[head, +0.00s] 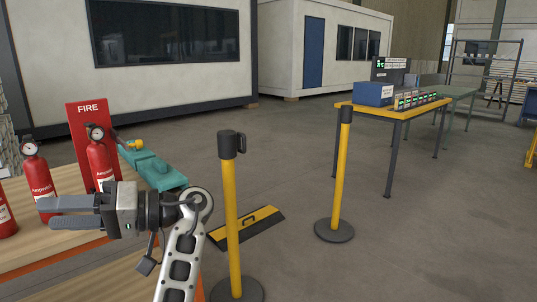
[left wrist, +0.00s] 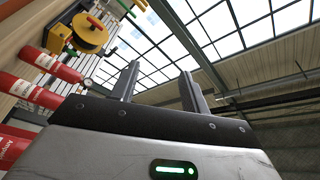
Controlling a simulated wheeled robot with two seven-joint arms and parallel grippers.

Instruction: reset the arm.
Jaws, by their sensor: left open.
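My left gripper (head: 70,213) is over the wooden table at the left of the head view, its fingers pointing left. It is open, with nothing between the fingers. In the left wrist view the two fingers (left wrist: 158,88) stand apart against the roof windows. Red fire extinguishers are close to it: one (head: 40,183) just behind the fingers and one (head: 101,163) behind the gripper body. I cannot tell whether the gripper touches any of them. My right gripper is in neither view.
A red FIRE sign (head: 88,117) and a teal case (head: 158,171) are on the wooden table (head: 50,247). Yellow posts (head: 231,205) (head: 340,180) stand on the floor near a black-yellow ramp (head: 246,227). A yellow-topped table (head: 400,109) stands at the back right.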

